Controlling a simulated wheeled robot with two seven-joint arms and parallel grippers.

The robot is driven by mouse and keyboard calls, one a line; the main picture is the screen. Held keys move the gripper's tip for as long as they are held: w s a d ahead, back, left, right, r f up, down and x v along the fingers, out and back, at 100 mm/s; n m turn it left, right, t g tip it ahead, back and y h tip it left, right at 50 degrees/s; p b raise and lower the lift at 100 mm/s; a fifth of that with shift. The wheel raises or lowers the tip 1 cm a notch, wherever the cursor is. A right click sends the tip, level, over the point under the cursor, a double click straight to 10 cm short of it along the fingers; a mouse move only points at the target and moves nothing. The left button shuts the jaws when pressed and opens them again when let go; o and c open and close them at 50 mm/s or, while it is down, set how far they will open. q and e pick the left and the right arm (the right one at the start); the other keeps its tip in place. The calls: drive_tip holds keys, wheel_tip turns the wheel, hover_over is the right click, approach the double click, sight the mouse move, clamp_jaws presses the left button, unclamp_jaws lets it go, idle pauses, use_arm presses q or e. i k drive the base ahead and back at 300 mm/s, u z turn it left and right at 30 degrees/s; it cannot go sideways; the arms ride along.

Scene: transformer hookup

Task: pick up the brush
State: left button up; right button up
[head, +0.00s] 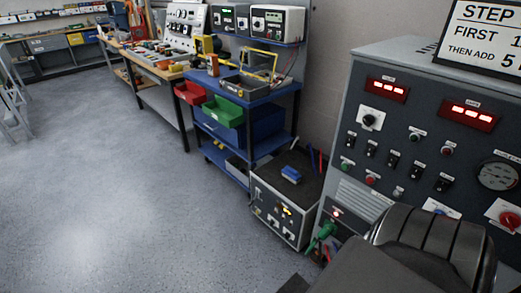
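A small blue block-shaped item (291,174) lies on the dark top of a low transformer-like box (282,207). It is too small to tell whether it is the brush, and I cannot pick out a brush with certainty elsewhere. Dark links of my own arm fill the bottom right corner. Neither my left nor my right gripper shows.
A grey control panel (395,150) with red displays stands close on the right, a green clamp (322,236) at its lower left. A blue cart (258,97) with red (189,93) and green (222,110) bins stands behind the box.

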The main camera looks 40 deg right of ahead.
sight(289, 174)
drive_tip(key=z, duration=0.05)
drive_tip(key=i, duration=2.6)
drive_tip(key=z, duration=0.5)
